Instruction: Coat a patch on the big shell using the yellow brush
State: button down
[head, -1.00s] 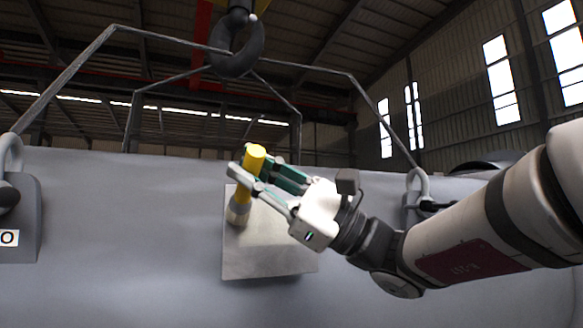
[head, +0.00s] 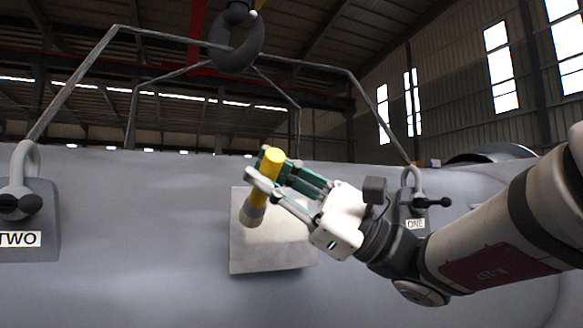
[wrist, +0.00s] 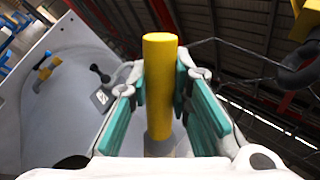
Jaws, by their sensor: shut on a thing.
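My gripper (head: 264,170) is shut on the yellow handle of the brush (head: 267,190). The brush tilts, its grey-beige head end low and to the left. That end overlaps the upper left of the pale square patch (head: 265,258) in the head view; I cannot tell whether it touches. The patch looks creamier at the top and greyer below. It lies on the side of the big grey shell (head: 130,240).
A lifting lug labelled TWO (head: 20,238) stands at the left, and one labelled ONE (head: 415,224) at the right behind my arm. Dark sling lines rise from them towards a large ring (head: 237,50) overhead. The shell surface left of the patch is clear.

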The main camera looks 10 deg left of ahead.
dwell(0.3)
jog(key=shift+s+d+p, duration=0.2)
jog(key=shift+s+d, duration=0.2)
jog(key=shift+s, duration=0.25)
jog(key=shift+s+d+p, duration=0.15)
jog(key=shift+s+d, duration=0.25)
jog(key=shift+s, duration=0.2)
